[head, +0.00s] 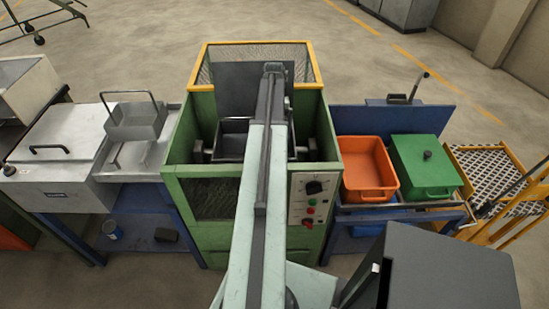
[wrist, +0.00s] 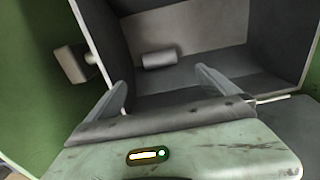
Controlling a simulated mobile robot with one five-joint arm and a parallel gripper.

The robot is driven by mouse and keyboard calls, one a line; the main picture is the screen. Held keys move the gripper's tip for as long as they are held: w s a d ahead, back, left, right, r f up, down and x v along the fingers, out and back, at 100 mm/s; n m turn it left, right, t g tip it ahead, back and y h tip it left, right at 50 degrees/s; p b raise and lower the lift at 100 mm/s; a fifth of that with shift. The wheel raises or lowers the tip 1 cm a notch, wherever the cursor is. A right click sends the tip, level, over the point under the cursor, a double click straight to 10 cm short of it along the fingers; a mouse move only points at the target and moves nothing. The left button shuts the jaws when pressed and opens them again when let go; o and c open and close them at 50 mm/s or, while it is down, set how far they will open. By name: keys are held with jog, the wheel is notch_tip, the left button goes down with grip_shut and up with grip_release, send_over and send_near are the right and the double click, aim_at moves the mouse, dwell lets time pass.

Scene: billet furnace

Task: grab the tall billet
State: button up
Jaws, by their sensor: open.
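In the wrist view my gripper (wrist: 162,78) is open, with its two fingers spread apart and nothing between them. Ahead of it, inside a dark grey box (wrist: 122,62), is a small light grey cylinder (wrist: 158,59), apart from the fingertips. It could be the billet, but I cannot tell whether it is tall or short. In the head view my arm reaches over the green machine (head: 215,225), where the dark box (head: 232,126) hangs between side supports. My arm hides part of this box there, and the gripper's fingers are not visible.
Green walls stand close around the box, with a side pivot (wrist: 75,62) at left in the wrist view. An orange bin (head: 367,168) and a green lidded bin (head: 425,165) stand at right. A white chest (head: 52,175) and a metal basket (head: 134,120) stand at left.

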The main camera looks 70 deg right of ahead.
notch_tip(320, 180, down, 12)
jog(key=b, duration=1.2)
jog(key=shift+f, duration=0.1)
jog(key=shift+c, duration=0.4)
grip_shut()
jog(key=shift+r, duration=0.2)
notch_tip(320, 180, up, 10)
jog(key=p, duration=1)
jog(key=shift+r, duration=0.15)
